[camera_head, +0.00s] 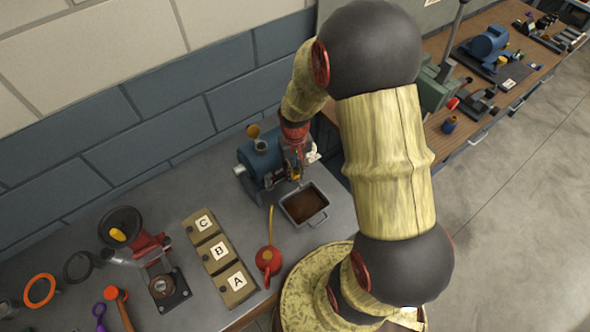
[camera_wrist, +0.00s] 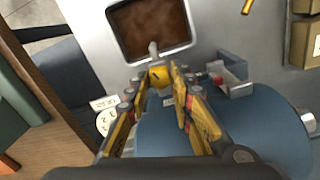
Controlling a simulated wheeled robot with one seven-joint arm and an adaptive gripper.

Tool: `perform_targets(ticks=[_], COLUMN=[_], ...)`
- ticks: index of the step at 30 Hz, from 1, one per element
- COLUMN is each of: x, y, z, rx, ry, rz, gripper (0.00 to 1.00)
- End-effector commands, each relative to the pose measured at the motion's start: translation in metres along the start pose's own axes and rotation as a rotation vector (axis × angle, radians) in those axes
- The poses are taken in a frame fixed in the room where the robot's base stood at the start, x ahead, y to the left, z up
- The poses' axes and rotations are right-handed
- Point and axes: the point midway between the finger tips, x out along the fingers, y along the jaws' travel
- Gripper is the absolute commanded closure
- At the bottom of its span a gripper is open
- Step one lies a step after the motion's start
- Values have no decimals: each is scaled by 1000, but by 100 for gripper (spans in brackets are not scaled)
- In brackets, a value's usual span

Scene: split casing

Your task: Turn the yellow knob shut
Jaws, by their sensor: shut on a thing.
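The yellow knob (camera_wrist: 160,77) sits on a small metal tap at the front of the blue casing (camera_wrist: 235,125), just in front of a tray of brown liquid (camera_wrist: 190,43). My gripper (camera_wrist: 158,73) has its yellow-and-black fingers on either side of the knob, shut on it. In the head view my gripper (camera_head: 297,168) reaches down at the right front of the blue casing (camera_head: 257,160). There the fingers and arm hide most of the knob. The tray (camera_head: 322,218) stands on the bench just below the tap.
A red oil can (camera_head: 268,261) with a long yellow spout stands left of the tray. Boxes marked A, B and C (camera_head: 219,256) lie further left, with a red grinder (camera_head: 150,246) beyond. The blue-grey wall (camera_head: 160,125) is behind the casing.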

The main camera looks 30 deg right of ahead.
Motion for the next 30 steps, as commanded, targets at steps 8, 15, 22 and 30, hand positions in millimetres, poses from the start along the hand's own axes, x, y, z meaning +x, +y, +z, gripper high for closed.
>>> perform_targets(ticks=[8,15,22,30], x=[0,0,0,0], y=[0,0,0,0], z=[0,0,0,0], rx=[2,1,1,-9], ry=[1,1,0,0], rz=[0,0,0,0], gripper=[100,67,58,58])
